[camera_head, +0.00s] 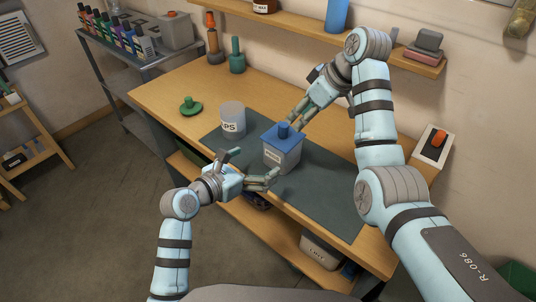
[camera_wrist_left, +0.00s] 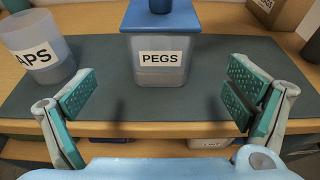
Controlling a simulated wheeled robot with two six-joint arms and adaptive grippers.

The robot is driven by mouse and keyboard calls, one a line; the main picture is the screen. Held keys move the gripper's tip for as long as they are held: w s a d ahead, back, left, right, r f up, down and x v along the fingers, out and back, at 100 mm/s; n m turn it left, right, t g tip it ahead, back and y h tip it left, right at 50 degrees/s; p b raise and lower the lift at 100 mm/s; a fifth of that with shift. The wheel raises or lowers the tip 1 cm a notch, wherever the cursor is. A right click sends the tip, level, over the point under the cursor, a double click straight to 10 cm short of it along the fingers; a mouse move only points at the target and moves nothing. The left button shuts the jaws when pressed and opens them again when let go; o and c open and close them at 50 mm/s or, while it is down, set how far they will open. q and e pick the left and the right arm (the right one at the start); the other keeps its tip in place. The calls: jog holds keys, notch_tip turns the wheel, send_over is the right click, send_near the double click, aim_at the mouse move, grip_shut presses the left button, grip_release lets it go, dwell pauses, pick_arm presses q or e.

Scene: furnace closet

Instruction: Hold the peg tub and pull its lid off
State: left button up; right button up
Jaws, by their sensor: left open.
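The peg tub (camera_head: 285,157) is a grey box with a PEGS label, upright on the dark mat. Its blue lid (camera_head: 272,137) with a round knob sits on top. In the left wrist view the tub (camera_wrist_left: 172,75) stands ahead, between and beyond my fingers, with the lid (camera_wrist_left: 160,22) cut off at the top edge. My left gripper (camera_head: 252,168) is open and empty, in front of the tub, apart from it. My right gripper (camera_head: 298,120) is behind and right of the lid, its fingers pointing down left; whether they are parted is unclear.
A grey see-through tub (camera_head: 232,122) labelled with letters ending in PS stands left of the peg tub. A green knobbed disc (camera_head: 191,106) lies on the wooden bench. The mat (camera_head: 325,195) is clear to the right. A shelf (camera_head: 290,24) runs along the wall behind.

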pick_arm(q)
jog(key=x, duration=1.2)
jog(key=shift+w+d, duration=0.1)
jog(key=shift+c, duration=0.2)
jog(key=c, duration=1.5)
jog(key=o, duration=1.5)
jog(key=shift+f, duration=0.1)
jog(key=shift+o, duration=0.2)
jog(key=v, duration=1.2)
